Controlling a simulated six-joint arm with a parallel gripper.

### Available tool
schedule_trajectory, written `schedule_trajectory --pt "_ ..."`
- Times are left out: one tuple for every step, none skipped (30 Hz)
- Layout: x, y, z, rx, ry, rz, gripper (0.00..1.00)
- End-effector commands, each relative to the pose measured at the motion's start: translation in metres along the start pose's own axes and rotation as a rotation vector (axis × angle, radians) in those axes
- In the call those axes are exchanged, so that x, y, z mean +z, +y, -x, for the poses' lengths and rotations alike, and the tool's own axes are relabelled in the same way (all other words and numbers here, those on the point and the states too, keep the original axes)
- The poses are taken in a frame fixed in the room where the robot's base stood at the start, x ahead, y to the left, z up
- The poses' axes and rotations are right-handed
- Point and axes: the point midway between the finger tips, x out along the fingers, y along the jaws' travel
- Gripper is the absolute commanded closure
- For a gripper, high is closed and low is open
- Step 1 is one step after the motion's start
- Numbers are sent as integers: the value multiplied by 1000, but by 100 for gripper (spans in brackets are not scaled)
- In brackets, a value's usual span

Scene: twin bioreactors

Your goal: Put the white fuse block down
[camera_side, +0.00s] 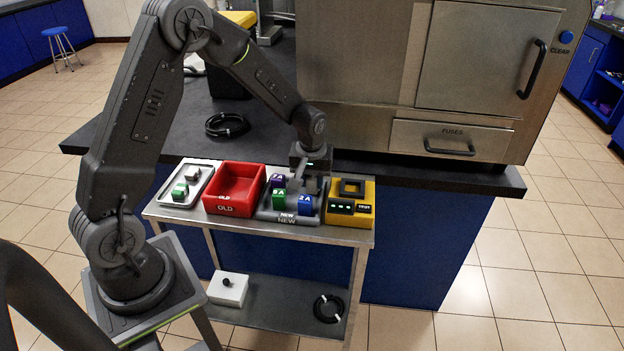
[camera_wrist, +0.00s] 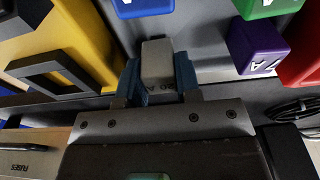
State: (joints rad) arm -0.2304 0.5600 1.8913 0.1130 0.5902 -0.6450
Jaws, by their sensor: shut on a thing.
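The white fuse block (camera_wrist: 157,62), greyish in this light, is between the blue-padded fingers of my gripper (camera_wrist: 160,80) in the wrist view. The fingers are shut on its two sides. In the side view my gripper (camera_side: 312,165) points down over the back right part of the grey NEW tray (camera_side: 285,217), and the block is mostly hidden there. Whether it touches the tray floor I cannot tell. In the tray stand a purple block (camera_side: 277,181), a green block (camera_side: 279,196) and a blue block (camera_side: 305,204).
The yellow tester (camera_side: 362,219) stands close right of the NEW tray. The red OLD bin (camera_side: 234,207) stands left of it. A metal tray (camera_side: 206,175) with a green and a pale block is farther left. The FUSES drawer (camera_side: 490,137) is shut behind.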

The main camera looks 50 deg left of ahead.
Motion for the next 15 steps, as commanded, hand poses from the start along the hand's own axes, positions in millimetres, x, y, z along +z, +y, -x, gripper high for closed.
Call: schedule_trajectory --pt "0 0 -2 0 -1 0 96" --pt "0 0 -3 0 0 0 96" --pt "0 0 -3 0 0 0 96" --pt "0 0 -2 0 0 0 96" --pt "0 0 -2 0 0 0 96" --pt "0 0 -2 0 0 0 96" --pt "0 0 -2 0 0 0 96" --pt "0 0 -2 0 0 0 96" --pt "0 0 -3 0 0 0 96" --pt "0 0 -4 0 -1 0 96" --pt "1 0 -4 0 -1 0 96" --pt "1 0 -6 0 -1 0 96" --pt "1 0 -6 0 0 0 67" --pt "1 0 -5 0 0 0 64" --pt "1 0 -5 0 0 0 60"
